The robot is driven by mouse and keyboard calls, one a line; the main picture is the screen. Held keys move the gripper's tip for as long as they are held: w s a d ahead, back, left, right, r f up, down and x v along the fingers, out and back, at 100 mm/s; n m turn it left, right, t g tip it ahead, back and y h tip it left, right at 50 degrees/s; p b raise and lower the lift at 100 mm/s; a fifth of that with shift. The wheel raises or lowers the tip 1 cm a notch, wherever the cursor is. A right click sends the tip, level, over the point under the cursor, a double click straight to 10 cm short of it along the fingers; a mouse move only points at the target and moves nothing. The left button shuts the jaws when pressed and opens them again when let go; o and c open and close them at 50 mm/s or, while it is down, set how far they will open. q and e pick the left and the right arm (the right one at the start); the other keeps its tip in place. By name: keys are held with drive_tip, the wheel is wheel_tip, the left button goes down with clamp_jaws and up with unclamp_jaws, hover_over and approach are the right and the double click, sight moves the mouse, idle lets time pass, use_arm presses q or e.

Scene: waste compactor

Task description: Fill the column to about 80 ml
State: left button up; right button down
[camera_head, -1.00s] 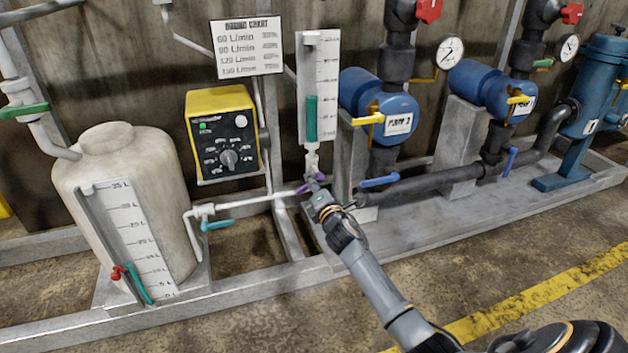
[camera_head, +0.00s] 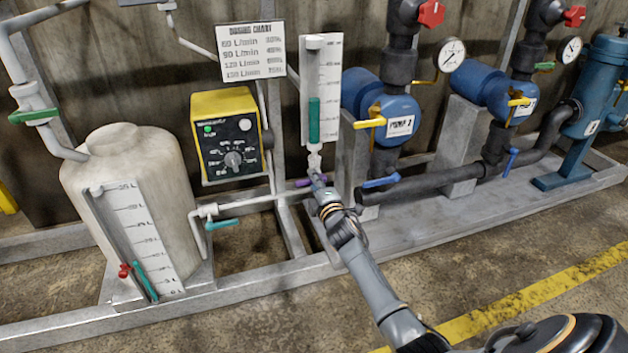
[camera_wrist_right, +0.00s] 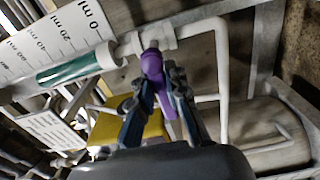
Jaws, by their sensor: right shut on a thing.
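The white graduated column (camera_head: 325,75) stands upright in the middle of the head view, with green liquid (camera_head: 314,120) in its lower part. The liquid (camera_wrist_right: 68,71) also shows in the right wrist view, beside ml marks; I cannot read its level exactly. Below the column is a purple valve handle (camera_head: 304,183), roughly horizontal in the head view. My right gripper (camera_head: 320,188) is shut on this handle; the wrist view shows the purple handle (camera_wrist_right: 153,64) between the fingers (camera_wrist_right: 157,88), which partly hide it. My left gripper is out of view.
A beige tank (camera_head: 128,165) with a litre scale stands at the left. A yellow dosing controller (camera_head: 226,135) and a dosing chart (camera_head: 250,50) are behind. Blue pumps (camera_head: 400,115) stand right of the column. A green-handled valve (camera_head: 222,224) is on the white pipe.

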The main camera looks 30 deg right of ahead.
drive_tip(key=c, duration=1.3)
unclamp_jaws()
drive_tip(key=shift+s, duration=0.1)
drive_tip(key=v, duration=1.1)
drive_tip(key=shift+s, duration=0.4)
drive_tip(key=shift+f, duration=0.1)
